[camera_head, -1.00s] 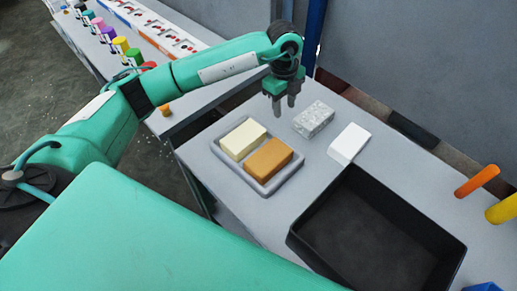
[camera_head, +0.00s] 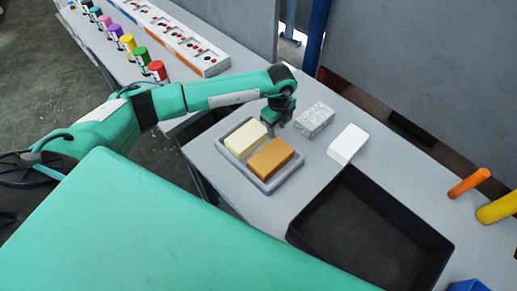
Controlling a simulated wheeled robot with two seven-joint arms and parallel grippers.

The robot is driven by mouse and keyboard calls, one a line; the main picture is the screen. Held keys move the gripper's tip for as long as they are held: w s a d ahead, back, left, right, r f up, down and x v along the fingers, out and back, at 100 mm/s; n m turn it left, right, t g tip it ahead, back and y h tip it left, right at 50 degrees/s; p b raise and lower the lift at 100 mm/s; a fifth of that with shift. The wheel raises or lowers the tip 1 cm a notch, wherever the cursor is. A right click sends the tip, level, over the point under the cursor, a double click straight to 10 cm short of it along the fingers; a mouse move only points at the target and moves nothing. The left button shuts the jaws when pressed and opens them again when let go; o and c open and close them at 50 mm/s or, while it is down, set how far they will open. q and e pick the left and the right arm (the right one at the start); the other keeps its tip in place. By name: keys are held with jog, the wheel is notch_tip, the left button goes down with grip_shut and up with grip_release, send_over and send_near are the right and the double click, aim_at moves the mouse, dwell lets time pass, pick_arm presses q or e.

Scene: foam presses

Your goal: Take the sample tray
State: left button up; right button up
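The sample tray (camera_head: 232,161) is a shallow light-grey tray with a raised rim on the grey table. It holds a cream block (camera_head: 246,138) at the far left and an orange-brown block (camera_head: 270,158) at the near right. My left gripper (camera_head: 277,128) points down at the tray's far right rim, between the tray and a grey speckled block (camera_head: 315,119). Its fingertips are small and partly dark here, so I cannot tell how far apart they are or whether they touch the rim. My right gripper is not in view.
A white block (camera_head: 348,144) lies right of the speckled block. A large black bin (camera_head: 335,190) stands at the front right. Orange (camera_head: 468,183) and yellow (camera_head: 500,208) cylinders are at the right edge. Several coloured containers (camera_head: 142,57) line the back-left bench.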

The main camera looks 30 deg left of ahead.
pick_arm(q)
jog(key=shift+f+p, duration=0.35)
jog(key=shift+f, duration=1)
grip_shut()
